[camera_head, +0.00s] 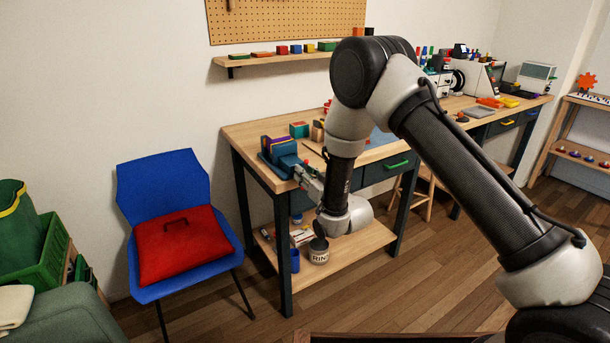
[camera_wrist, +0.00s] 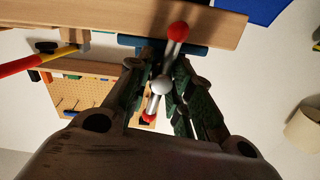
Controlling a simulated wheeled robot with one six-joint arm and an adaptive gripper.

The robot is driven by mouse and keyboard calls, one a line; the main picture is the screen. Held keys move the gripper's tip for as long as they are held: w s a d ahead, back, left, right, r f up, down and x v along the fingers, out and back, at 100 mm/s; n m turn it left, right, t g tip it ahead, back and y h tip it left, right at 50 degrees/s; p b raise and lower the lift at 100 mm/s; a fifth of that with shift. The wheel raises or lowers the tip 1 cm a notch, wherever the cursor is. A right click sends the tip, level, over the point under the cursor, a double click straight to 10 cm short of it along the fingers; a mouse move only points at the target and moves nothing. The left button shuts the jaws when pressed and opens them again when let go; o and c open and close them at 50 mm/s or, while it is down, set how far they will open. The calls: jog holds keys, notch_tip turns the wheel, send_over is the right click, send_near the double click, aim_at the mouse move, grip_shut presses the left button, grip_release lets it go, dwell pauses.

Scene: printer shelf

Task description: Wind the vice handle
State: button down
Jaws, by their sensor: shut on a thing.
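The blue vice (camera_head: 278,152) is mounted at the left front corner of the wooden workbench (camera_head: 245,135). In the wrist view, the vice handle (camera_wrist: 175,47) is a silver bar with a red ball at each end and a round silver hub in the middle. The bar is tilted, its upper end leaning right. My gripper (camera_wrist: 160,72) has one green-padded finger on each side of the handle and is shut on it.
A blue chair (camera_head: 160,185) with a red cushion (camera_head: 180,246) stands left of the bench. The bench's lower shelf (camera_head: 340,262) holds a paint tin (camera_head: 318,250) and a blue cup (camera_head: 294,260).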

jog(key=n, duration=0.4)
jog(key=shift+n, duration=0.4)
jog(key=n, duration=0.4)
jog(key=shift+s+a, duration=0.1)
jog(key=n, duration=0.5)
jog(key=shift+f, duration=0.1)
jog(key=n, duration=0.4)
jog(key=shift+n, duration=0.3)
jog(key=n, duration=0.4)
jog(key=shift+f+n, duration=0.15)
jog(key=shift+n, duration=0.15)
jog(key=n, duration=0.4)
jog(key=shift+f, duration=0.1)
jog(key=n, duration=0.5)
jog(key=shift+f+n, duration=0.1)
jog(key=shift+n, duration=1.8)
